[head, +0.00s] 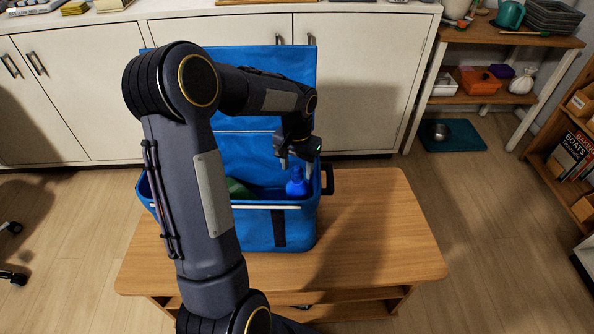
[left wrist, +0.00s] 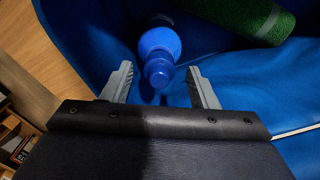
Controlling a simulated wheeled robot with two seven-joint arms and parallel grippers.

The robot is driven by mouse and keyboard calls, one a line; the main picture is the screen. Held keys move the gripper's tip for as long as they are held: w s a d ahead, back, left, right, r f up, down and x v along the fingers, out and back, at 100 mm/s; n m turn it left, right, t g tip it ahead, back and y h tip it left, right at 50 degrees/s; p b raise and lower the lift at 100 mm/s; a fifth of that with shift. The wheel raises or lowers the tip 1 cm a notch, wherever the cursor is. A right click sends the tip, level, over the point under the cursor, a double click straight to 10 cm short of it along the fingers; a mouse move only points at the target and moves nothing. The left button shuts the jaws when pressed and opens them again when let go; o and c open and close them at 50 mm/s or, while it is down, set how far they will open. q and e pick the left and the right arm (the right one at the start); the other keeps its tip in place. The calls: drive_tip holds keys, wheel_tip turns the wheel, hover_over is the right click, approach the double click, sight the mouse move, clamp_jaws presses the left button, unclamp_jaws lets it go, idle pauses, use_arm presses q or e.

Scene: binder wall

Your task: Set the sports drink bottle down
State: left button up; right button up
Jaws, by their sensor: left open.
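The blue sports drink bottle (head: 297,184) stands inside the blue open bag (head: 262,228), near its right side. In the left wrist view the bottle (left wrist: 158,52) shows cap end towards me, between and just beyond the fingertips. My left gripper (head: 298,160) is above the bottle, reaching into the bag's mouth. Its two fingers (left wrist: 160,78) are apart, one on each side of the bottle's top, with gaps visible. The bottle's lower part is hidden by the bag's front wall. My right gripper is not in view.
A green rolled item (left wrist: 250,18) lies in the bag left of the bottle in the head view. The bag stands on a wooden table (head: 375,230) with free room at right. White cabinets (head: 360,80) stand behind; a shelf (head: 500,95) is at right.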

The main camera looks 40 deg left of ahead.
use_arm(q)
wheel_tip(320, 180, up, 9)
drive_tip(key=shift+r+p, duration=0.1)
drive_tip(key=shift+p, duration=0.5)
drive_tip(key=s+d+r+t+h, duration=0.1)
drive_tip(key=s+d+r+t, duration=0.1)
drive_tip(key=s+d+r, duration=0.3)
drive_tip(key=s+d+r+t+h, duration=0.1)
drive_tip(key=s+d, duration=0.2)
drive_tip(key=s, duration=0.3)
drive_tip(key=s+d+f+t+h, duration=0.1)
drive_tip(key=s+d+f+t, duration=0.1)
drive_tip(key=s+d, duration=0.5)
drive_tip(key=s+f, duration=0.1)
drive_tip(key=s, duration=0.2)
drive_tip(key=shift+s+d+f+t+h, duration=0.15)
drive_tip(key=shift+s+d+t+h, duration=0.15)
drive_tip(key=shift+h, duration=0.1)
